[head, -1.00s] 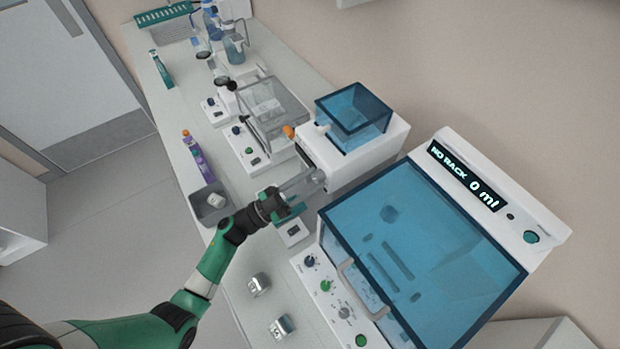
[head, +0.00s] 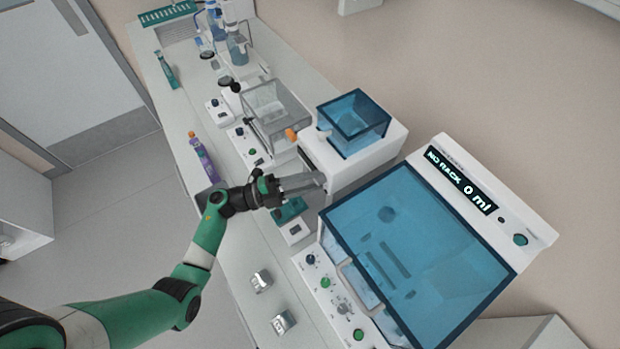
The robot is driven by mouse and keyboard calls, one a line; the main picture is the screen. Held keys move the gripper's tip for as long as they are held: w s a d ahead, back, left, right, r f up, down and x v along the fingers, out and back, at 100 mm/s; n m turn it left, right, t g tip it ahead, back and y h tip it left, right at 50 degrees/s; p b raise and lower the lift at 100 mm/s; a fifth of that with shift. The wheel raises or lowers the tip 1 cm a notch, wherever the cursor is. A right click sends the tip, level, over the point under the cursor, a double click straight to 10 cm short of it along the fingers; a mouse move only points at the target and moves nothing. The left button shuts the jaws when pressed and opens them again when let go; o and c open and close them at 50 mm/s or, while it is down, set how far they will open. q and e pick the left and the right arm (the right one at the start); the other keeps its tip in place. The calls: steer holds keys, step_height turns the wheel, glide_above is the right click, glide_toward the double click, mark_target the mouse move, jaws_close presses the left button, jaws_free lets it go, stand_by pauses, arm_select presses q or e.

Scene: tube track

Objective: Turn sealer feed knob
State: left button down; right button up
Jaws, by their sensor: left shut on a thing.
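The sealer (head: 370,165) looks to be the white machine with a blue-tinted box on top, right of centre. My left gripper (head: 318,181) reaches in from the left, its fingers at the front face of this machine. It is shut on what looks to be the feed knob, which the fingers hide. An orange knob (head: 291,134) shows above the gripper, apart from it. My right gripper is not in view.
A large machine with a blue lid (head: 420,250) reads NO RACK, 0 ml, close right of my gripper. A small teal-topped device (head: 292,215) sits just below the fingers. Two metal blocks (head: 262,281) stand on the bench front. A purple tube (head: 203,158) lies left.

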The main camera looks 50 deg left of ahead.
arm_select(q)
steer(key=shift+m, duration=0.7)
steer(key=c, duration=0.5)
jaws_free()
steer(key=shift+c, duration=0.2)
steer(key=v, duration=1.1)
steer(key=shift+s+a+r, duration=0.2)
steer(key=shift+s+r, duration=0.05)
steer(key=shift+s, duration=0.05)
